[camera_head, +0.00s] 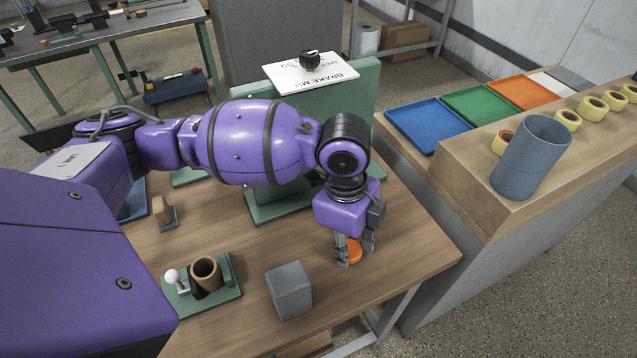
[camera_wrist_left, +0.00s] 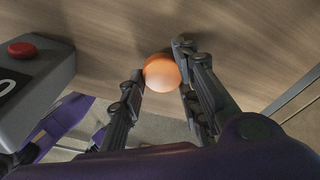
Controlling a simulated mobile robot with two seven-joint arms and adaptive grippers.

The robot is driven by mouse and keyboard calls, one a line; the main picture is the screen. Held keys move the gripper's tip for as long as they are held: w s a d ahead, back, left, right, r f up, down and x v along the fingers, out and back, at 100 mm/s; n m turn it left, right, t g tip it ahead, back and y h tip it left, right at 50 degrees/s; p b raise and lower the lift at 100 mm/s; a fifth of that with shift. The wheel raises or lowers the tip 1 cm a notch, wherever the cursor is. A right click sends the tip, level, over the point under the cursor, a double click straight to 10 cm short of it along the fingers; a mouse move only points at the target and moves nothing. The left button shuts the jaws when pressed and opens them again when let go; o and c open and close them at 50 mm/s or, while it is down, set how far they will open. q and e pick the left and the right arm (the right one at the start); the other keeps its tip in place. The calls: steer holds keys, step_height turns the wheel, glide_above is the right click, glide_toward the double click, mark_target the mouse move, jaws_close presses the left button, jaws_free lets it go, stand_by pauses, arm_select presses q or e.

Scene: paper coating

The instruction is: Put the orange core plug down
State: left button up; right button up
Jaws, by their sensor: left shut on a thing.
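The orange core plug (camera_head: 354,251) is a small round piece between the fingers of my left gripper (camera_head: 356,256). In the left wrist view the plug (camera_wrist_left: 162,73) shows as an orange disc, with the fingers of my left gripper (camera_wrist_left: 162,80) on either side of it. The left gripper is shut on it and points down at the wooden table (camera_head: 405,238), near the table's right side. I cannot tell whether the plug touches the table top. My right gripper is in neither view.
A grey box (camera_head: 289,290) stands left of the gripper; its red button (camera_wrist_left: 22,50) shows in the wrist view. A green fixture with a brown tube (camera_head: 205,272) is farther left. A wooden ledge with a grey cylinder (camera_head: 531,158) and coloured trays (camera_head: 427,124) stands right.

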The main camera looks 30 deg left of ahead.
arm_select(q)
steer(key=o, duration=0.8)
steer(key=shift+w, duration=0.1)
steer(key=shift+o, duration=0.2)
steer(key=shift+r, duration=0.15)
step_height(320, 180, up, 12)
steer(key=a+p, duration=0.1)
steer(key=shift+w+a, duration=0.15)
steer(key=shift+a, duration=0.05)
